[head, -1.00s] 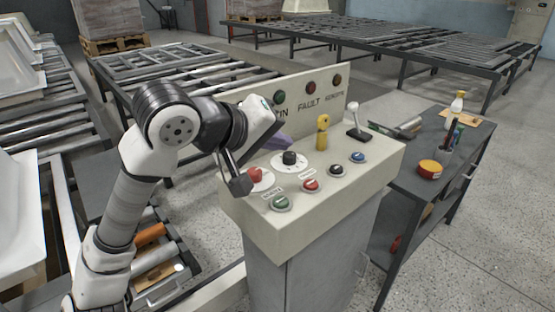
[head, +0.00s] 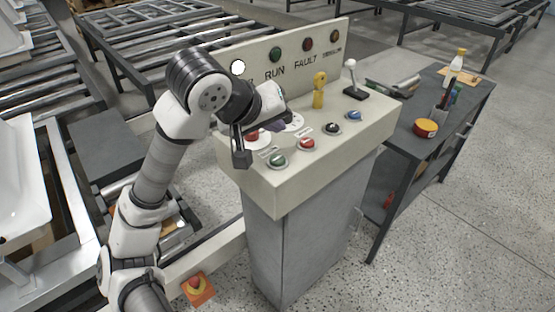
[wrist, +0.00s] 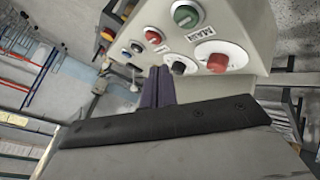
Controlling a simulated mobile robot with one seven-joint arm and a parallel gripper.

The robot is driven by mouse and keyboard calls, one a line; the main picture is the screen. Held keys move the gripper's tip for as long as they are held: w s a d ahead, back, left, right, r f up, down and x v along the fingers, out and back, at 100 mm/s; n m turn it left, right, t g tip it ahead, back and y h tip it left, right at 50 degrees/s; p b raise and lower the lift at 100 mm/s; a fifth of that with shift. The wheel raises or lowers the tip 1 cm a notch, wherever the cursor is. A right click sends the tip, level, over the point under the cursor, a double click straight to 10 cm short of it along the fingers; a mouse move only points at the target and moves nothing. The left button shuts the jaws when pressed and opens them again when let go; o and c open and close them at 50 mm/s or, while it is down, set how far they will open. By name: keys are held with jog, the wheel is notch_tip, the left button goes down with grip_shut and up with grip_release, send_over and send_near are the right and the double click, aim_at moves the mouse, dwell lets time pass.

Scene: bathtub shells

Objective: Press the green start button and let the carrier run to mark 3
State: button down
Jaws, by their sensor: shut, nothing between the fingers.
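The green button (head: 278,160) is at the front left of the sloping control panel (head: 290,185). It also shows at the top of the wrist view (wrist: 186,15), beside a label. My gripper (head: 272,125) is shut and empty, above the panel's left part, behind the green button in the head view. Its purple fingers (wrist: 160,75) point at the panel near the black selector knob (wrist: 180,66); contact cannot be told. The red mushroom button (head: 252,136) is partly hidden by my arm. A white lamp (head: 238,67) looks bright. I cannot make out the carrier or mark 3.
A side table (head: 440,110) stands right. Roller conveyors (head: 160,40) lie behind; white shells (head: 18,185) are left.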

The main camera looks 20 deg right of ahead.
jog(key=b, duration=0.2)
send_over(274, 161)
notch_tip(274, 161, down, 4)
jog(key=shift+f, duration=0.1)
jog(key=shift+f+b, duration=0.55)
jog(key=shift+b, duration=0.35)
